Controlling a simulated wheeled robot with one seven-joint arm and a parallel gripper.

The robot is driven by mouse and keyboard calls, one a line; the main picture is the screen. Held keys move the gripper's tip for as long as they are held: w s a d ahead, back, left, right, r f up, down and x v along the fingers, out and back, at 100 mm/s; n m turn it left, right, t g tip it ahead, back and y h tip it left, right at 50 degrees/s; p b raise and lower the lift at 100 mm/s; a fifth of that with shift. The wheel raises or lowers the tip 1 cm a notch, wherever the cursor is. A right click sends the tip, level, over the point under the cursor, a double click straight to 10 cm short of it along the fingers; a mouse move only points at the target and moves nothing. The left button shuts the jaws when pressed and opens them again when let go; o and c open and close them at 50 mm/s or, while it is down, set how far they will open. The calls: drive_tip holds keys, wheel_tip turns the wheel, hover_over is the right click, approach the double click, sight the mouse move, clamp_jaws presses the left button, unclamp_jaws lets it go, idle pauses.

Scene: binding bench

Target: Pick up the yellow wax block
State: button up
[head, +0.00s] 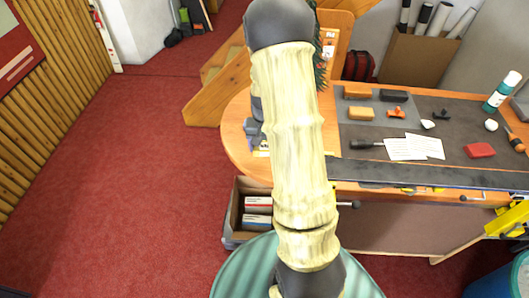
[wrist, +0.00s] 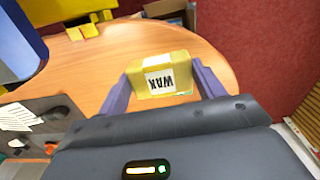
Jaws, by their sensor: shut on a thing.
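The yellow wax block (wrist: 163,85), with a white label reading WAX upside down, sits between the two purple-blue fingers of my gripper (wrist: 162,75) in the wrist view. The fingers press on its two sides, and my gripper is shut on it. The block is over the bare rounded end of the wooden bench (wrist: 195,45); how high it is above the top I cannot tell. In the head view my arm hides most of the gripper and the block.
A box with packets (head: 257,212) stands on the floor below the rounded end.

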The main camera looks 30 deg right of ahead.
drive_tip(key=shift+r, duration=0.1)
idle(0.4)
drive_tip(key=shift+o, duration=1.1)
drive_tip(key=shift+c, duration=0.5)
drive_tip(key=shift+a+r, duration=0.1)
drive_tip(key=shift+a, duration=0.1)
drive_tip(key=s+a+r+m+p, duration=0.2)
drive_tip(key=a+r+m+p, duration=0.1)
drive_tip(key=a, duration=0.8)
drive_tip(key=s+a+r+m+p, duration=0.2)
drive_tip(key=a+r+p, duration=0.4)
drive_tip(key=a, duration=0.5)
drive_tip(key=s+a+r+m+p, duration=0.3)
drive_tip(key=a+r+m+p, duration=0.1)
drive_tip(key=a, duration=0.7)
drive_tip(key=shift+r+m+p, duration=0.3)
drive_tip(key=shift+r+p, duration=0.3)
drive_tip(key=shift+r, duration=0.15)
